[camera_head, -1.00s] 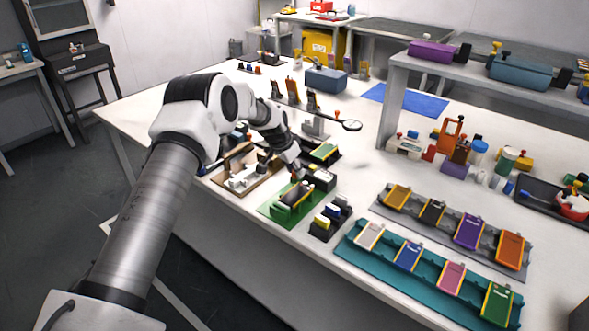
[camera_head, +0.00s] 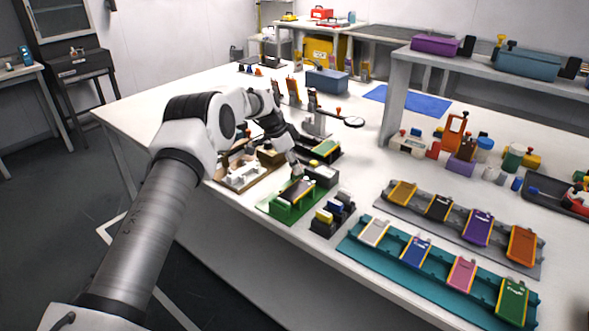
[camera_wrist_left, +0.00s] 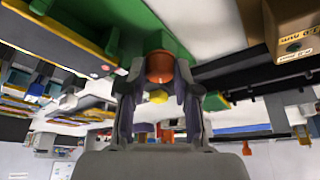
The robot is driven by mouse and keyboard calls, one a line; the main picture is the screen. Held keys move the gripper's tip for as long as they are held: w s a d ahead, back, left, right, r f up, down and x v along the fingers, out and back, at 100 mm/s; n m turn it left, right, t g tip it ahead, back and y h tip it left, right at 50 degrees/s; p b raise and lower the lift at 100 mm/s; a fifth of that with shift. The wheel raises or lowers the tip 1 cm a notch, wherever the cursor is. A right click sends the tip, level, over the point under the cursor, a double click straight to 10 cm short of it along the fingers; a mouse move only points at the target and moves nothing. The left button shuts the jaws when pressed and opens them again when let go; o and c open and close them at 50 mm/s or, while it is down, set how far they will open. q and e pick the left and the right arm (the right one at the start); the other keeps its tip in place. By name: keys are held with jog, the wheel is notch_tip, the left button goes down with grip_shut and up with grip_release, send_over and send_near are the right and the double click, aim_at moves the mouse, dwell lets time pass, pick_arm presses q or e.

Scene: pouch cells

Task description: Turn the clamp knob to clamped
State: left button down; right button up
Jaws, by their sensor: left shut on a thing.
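The green fixture (camera_head: 276,209) sits near the front edge of the white table, with a dark pouch cell (camera_head: 296,193) lying tilted on it. My left gripper (camera_head: 297,172) reaches down to the fixture's back side. In the left wrist view, my left gripper (camera_wrist_left: 158,95) is shut on the orange-brown clamp knob (camera_wrist_left: 159,66), which sits between the two fingers against the green fixture body (camera_wrist_left: 165,25). In the head view the fingers hide the knob, and I cannot read its setting. My right gripper is not in view.
A black holder (camera_head: 325,226) with blue and yellow blocks stands close to the right of the fixture. A brown-and-white fixture (camera_head: 240,177) is to the left. A teal rack (camera_head: 397,272) and a grey rack (camera_head: 460,245) hold several cells at right. A magnifier (camera_head: 354,122) stands behind.

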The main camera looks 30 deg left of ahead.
pick_arm(q)
jog(key=shift+m+g+p, duration=0.35)
jog(key=shift+m+g, duration=0.15)
jog(key=shift+m, duration=0.7)
jog(key=shift+w+a+r+m+h+p, duration=0.1)
jog(key=shift+m+h+p, duration=0.4)
jog(key=shift+p, duration=0.6)
jog(key=shift+m+g+p, duration=0.3)
jog(key=shift+m+p, duration=0.05)
jog(key=shift+m, duration=0.05)
jog(key=shift+f, duration=0.2)
jog(key=c, duration=0.8)
grip_release()
jog(key=shift+c, duration=0.2)
